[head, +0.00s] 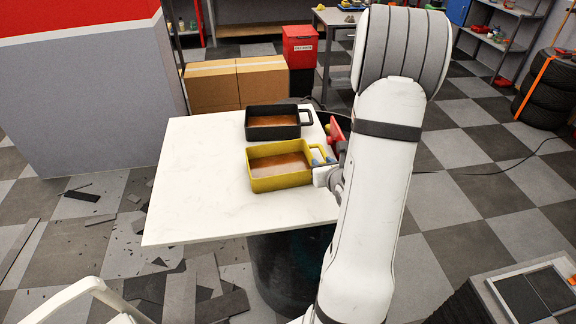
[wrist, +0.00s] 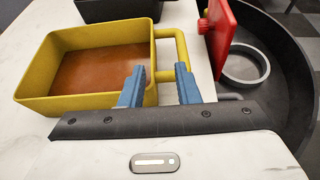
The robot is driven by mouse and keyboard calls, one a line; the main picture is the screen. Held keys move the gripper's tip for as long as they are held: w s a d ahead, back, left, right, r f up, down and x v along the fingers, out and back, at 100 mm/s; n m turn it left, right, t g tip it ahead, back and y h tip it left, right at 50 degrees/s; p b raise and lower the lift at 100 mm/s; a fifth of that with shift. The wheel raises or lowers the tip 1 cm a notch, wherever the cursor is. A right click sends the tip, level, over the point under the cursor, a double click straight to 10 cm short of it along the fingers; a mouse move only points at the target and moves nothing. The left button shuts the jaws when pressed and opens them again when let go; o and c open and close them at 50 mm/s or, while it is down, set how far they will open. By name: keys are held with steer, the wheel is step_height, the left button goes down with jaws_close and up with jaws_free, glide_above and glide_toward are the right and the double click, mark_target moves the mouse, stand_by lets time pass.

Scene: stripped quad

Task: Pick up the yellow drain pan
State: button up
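The yellow drain pan (head: 268,184) sits upright on the white table and holds brown liquid. In the wrist view the pan (wrist: 88,100) is at the left, with its loop handle (wrist: 182,48) on its right side. My gripper (wrist: 160,72) is open, its blue fingers apart at the near end of the handle. The left finger overlaps the pan's wall and the right finger overlaps the handle's outer corner. I cannot tell whether they touch. In the head view my gripper (head: 320,155) is at the pan's right side.
A black pan (head: 262,133) with brown liquid stands just behind the yellow one. A red object (wrist: 222,38) and a grey ring (wrist: 246,65) are to the right, by a dark round rim (wrist: 300,85). The white table (head: 195,190) is clear at left.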

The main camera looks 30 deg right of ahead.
steer(key=x, duration=0.2)
steer(key=p+x, duration=0.1)
steer(key=x, duration=0.1)
steer(key=a+p+x, duration=0.1)
steer(key=x, duration=0.1)
steer(key=shift+w+r, duration=0.15)
steer(key=shift+r, duration=0.15)
steer(key=shift+w+d+f, duration=0.1)
steer(key=shift+w+f, duration=0.15)
steer(key=shift+w, duration=0.15)
steer(key=shift+c, duration=0.3)
jaws_close()
